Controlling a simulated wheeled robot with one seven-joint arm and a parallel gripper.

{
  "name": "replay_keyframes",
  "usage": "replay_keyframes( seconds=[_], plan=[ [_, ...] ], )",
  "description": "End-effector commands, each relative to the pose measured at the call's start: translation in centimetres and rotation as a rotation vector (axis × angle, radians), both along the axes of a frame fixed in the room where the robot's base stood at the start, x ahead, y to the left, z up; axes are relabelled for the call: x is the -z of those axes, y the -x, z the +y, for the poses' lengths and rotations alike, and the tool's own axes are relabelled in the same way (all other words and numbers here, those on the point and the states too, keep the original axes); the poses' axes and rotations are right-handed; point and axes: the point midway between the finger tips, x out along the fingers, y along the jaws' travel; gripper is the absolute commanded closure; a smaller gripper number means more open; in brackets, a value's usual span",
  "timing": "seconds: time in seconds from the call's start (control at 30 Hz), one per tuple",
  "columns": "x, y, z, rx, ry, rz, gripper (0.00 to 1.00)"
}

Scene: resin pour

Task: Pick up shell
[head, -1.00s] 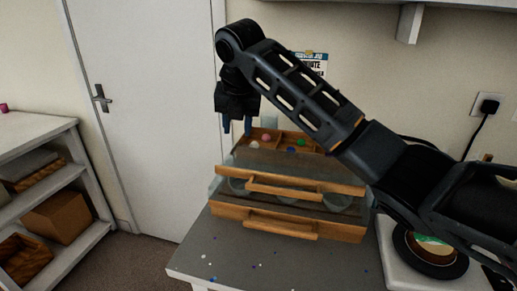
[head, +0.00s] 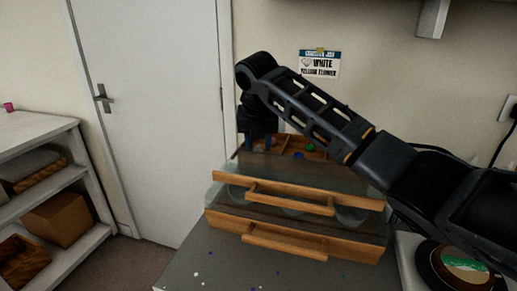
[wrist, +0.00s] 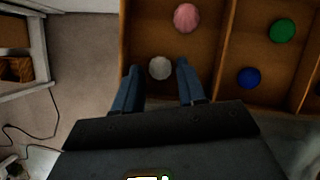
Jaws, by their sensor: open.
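A small pale, rounded piece, likely the shell (wrist: 160,67), lies in the left compartment of a wooden divided tray (wrist: 205,45). My gripper (head: 261,144) is open and points down into the left part of the tray. In the wrist view its two blue fingers stand on either side of the pale piece, with gaps at both sides. I cannot tell how far above the compartment floor the fingertips are. In the head view the fingers largely hide the pale piece.
A pink piece (wrist: 187,18) lies farther back in the same compartment. A blue piece (wrist: 248,77) and a green piece (wrist: 283,30) lie in the compartment to the right. Drawers with wooden fronts (head: 285,240) stand below on the grey table (head: 190,270).

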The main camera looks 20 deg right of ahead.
Motion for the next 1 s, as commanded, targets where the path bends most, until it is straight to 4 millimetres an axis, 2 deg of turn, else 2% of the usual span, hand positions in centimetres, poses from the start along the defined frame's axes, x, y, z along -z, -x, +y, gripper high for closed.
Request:
replay_keyframes(
  seconds=[0.3,0.73,1.0],
  plan=[
    [0.66,-0.25,-0.06,0.000,-0.001,-0.001,0.60],
    [0.65,-0.24,-0.06,0.000,-0.001,0.000,1.00],
    [0.56,-0.24,-0.06,0.000,-0.001,-0.001,1.00]
  ],
)
